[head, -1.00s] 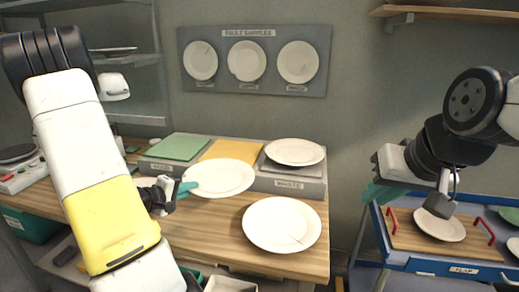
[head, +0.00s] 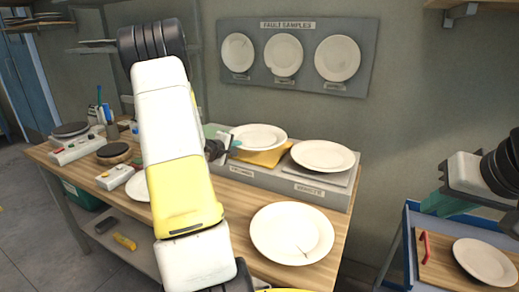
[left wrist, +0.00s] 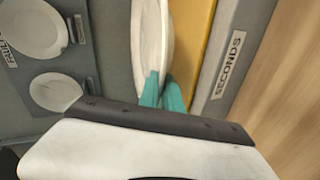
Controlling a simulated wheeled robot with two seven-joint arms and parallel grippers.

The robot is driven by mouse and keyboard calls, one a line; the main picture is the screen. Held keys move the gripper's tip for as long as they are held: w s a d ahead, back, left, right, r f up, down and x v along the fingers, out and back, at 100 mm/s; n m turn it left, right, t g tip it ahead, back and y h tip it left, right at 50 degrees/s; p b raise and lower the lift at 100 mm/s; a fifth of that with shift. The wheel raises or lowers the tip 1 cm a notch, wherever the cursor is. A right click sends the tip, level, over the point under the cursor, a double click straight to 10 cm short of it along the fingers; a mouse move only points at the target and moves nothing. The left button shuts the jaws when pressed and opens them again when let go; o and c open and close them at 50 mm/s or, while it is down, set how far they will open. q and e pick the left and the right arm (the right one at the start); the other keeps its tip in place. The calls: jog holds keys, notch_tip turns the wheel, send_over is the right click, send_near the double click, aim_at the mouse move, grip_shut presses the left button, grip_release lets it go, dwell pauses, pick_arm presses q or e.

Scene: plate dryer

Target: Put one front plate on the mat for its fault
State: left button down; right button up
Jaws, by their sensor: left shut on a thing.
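My left gripper (head: 220,149) is shut on the rim of a white plate (head: 258,137), which it holds over the yellow mat (head: 268,158). The left wrist view shows the teal fingertips (left wrist: 162,92) pinching that plate (left wrist: 150,38), with the yellow mat (left wrist: 194,45) beside the "SECONDS" label (left wrist: 229,62). Whether the plate touches the mat is unclear. A plate (head: 322,155) lies on the grey mat marked "WASTE". A plate with a crack-like line (head: 285,225) lies on the table front. My right gripper (head: 447,203) is at the right, its opening unclear.
A fault samples board (head: 300,78) with three plates hangs on the wall. My left arm hides most of the green mat and part of another plate (head: 138,187). A blue cart (head: 415,220) with a board and plate stands right. Scales and switch boxes stand at left.

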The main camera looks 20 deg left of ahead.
aim_at(240, 157)
pick_arm(q)
jog(key=w, duration=0.4)
jog(key=shift+w+a+f, duration=0.15)
jog(key=shift+w+a, duration=0.15)
jog(key=shift+a, duration=0.1)
jog(key=shift+f, duration=1.7)
jog(key=shift+f, duration=0.1)
jog(key=c, duration=1.8)
grip_release()
jog(key=shift+f, duration=0.15)
jog(key=shift+c, duration=0.2)
jog(key=shift+o, duration=0.2)
jog(key=shift+s, duration=0.1)
